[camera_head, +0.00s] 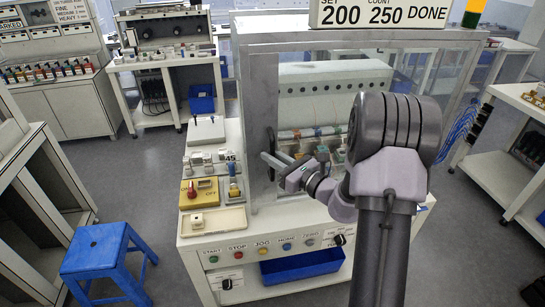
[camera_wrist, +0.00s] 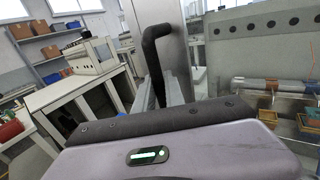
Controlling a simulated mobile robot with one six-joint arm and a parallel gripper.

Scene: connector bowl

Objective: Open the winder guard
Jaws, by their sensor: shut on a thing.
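The winder guard (camera_head: 263,105) is a clear panel with a grey frame across the front of the winder. I cannot tell for sure whether it stands slightly open. Its dark bar handle (camera_wrist: 150,52) rises upright in the wrist view, beside the pale guard edge. It also shows in the head view at the guard's left side. My gripper (camera_head: 268,160) reaches in from the right and is shut on the handle. In the wrist view the fingers (camera_wrist: 178,90) meet the lower part of the handle; the exact contact is partly hidden.
Behind the guard are several coloured bobbins (camera_head: 310,133). A button panel (camera_head: 262,250) runs along the bench front, with a blue bin (camera_head: 302,267) below. A yellow switch box (camera_head: 198,193) sits left of the guard. A blue stool (camera_head: 97,248) stands on open floor at left.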

